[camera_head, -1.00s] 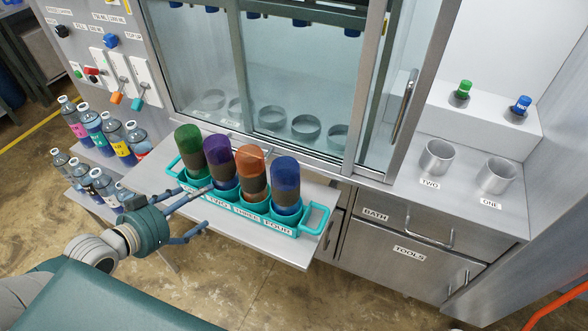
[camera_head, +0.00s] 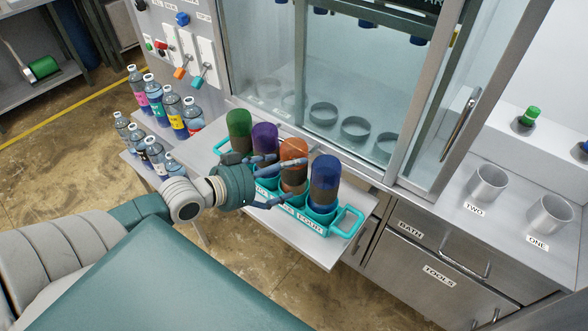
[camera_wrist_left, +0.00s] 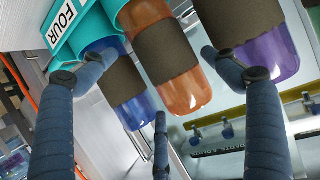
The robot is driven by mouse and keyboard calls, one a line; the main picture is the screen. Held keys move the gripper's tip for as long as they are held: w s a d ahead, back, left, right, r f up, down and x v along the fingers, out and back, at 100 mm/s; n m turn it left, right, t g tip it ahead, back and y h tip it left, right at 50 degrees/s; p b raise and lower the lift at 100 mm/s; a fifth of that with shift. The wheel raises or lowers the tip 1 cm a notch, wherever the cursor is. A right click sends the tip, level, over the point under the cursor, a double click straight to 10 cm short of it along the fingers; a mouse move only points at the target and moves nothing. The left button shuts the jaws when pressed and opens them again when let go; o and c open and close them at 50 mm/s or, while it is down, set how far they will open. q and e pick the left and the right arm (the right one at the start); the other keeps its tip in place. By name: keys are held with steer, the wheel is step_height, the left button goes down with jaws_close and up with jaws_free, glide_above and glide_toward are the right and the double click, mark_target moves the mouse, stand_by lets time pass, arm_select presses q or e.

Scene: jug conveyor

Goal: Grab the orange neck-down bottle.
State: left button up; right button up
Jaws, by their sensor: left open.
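The orange neck-down bottle (camera_head: 294,150) stands in the third slot of the teal carrier (camera_head: 349,223), between the purple bottle (camera_head: 265,137) and the blue bottle (camera_head: 324,176). It has a dark band around its middle. My left gripper (camera_head: 275,179) is open just in front of it, at about band height. In the left wrist view, the orange bottle (camera_wrist_left: 183,90) lies between the spread fingers, with one finger on the purple bottle's side and one on the blue bottle's side. I cannot tell whether any finger touches it. My right gripper is not in view.
A green bottle (camera_head: 239,122) stands at the carrier's left end. The carrier sits on a narrow grey shelf (camera_head: 312,252) before a glass cabinet (camera_head: 330,60). Several clear labelled bottles (camera_head: 173,112) stand at left. Two metal cups, TWO (camera_head: 487,183) and ONE (camera_head: 549,214), stand at right.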

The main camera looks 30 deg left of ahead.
mark_target(296, 169)
arm_select(q)
steer(key=x, duration=0.3)
steer(key=shift+w+f+p, duration=0.15)
steer(key=shift+w+p, duration=0.15)
steer(key=shift+p, duration=0.05)
steer(key=shift+w+d+f, duration=0.15)
steer(key=shift+w+f, duration=0.15)
steer(key=shift+w, duration=0.05)
steer(key=c, duration=0.9)
steer(key=shift+c, duration=0.2)
steer(key=shift+r, duration=0.1)
